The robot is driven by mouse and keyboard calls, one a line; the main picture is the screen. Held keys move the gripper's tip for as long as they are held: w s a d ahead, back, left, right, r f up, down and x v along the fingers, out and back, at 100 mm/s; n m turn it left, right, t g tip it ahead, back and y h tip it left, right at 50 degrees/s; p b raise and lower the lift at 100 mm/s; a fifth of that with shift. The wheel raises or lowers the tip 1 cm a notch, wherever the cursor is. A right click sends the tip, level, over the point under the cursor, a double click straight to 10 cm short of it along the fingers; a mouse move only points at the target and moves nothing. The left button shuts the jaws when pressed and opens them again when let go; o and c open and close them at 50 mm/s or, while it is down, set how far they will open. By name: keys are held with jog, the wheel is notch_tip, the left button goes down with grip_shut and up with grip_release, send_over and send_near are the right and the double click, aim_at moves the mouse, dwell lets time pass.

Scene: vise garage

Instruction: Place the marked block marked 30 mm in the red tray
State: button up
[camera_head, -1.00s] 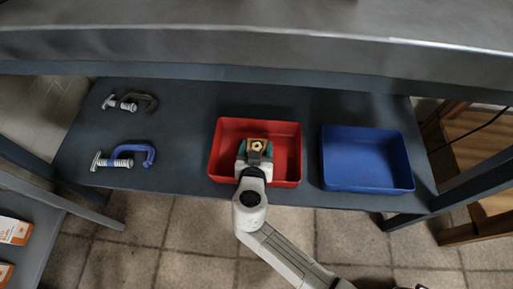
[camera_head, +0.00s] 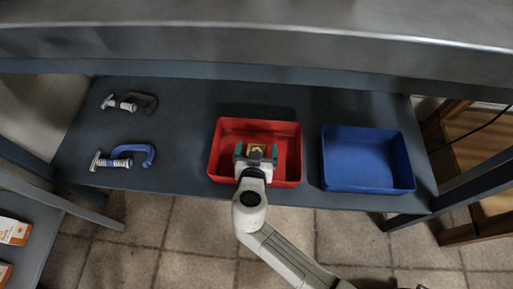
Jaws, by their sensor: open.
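The red tray (camera_head: 225,135) lies on the dark lower shelf, left of the blue tray. My gripper (camera_head: 257,147) is over the inside of the red tray, with its two green-tipped fingers spread apart. A tan block with a dark mark (camera_head: 257,149) shows between the fingers, within the tray's outline. The fingers stand a little off to each side of it. The mark on the block is too small to read. My gripper's body hides the block's near side and part of the tray's floor.
The blue tray (camera_head: 366,160) stands to the right and looks empty. A blue clamp (camera_head: 138,152) and a dark clamp (camera_head: 138,102) lie on the left of the shelf (camera_head: 185,150). The thick upper bench top (camera_head: 250,50) overhangs the shelf's back.

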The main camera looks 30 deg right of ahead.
jog(key=shift+r+p, duration=0.4)
jog(key=shift+r, duration=0.15)
jog(key=shift+s+a+r+p, duration=0.2)
jog(key=shift+r+p, duration=0.05)
jog(key=shift+p, duration=0.05)
jog(key=p+v, duration=0.2)
jog(key=v, duration=0.9)
jog(key=shift+s+f, duration=0.2)
jog(key=shift+a, duration=0.15)
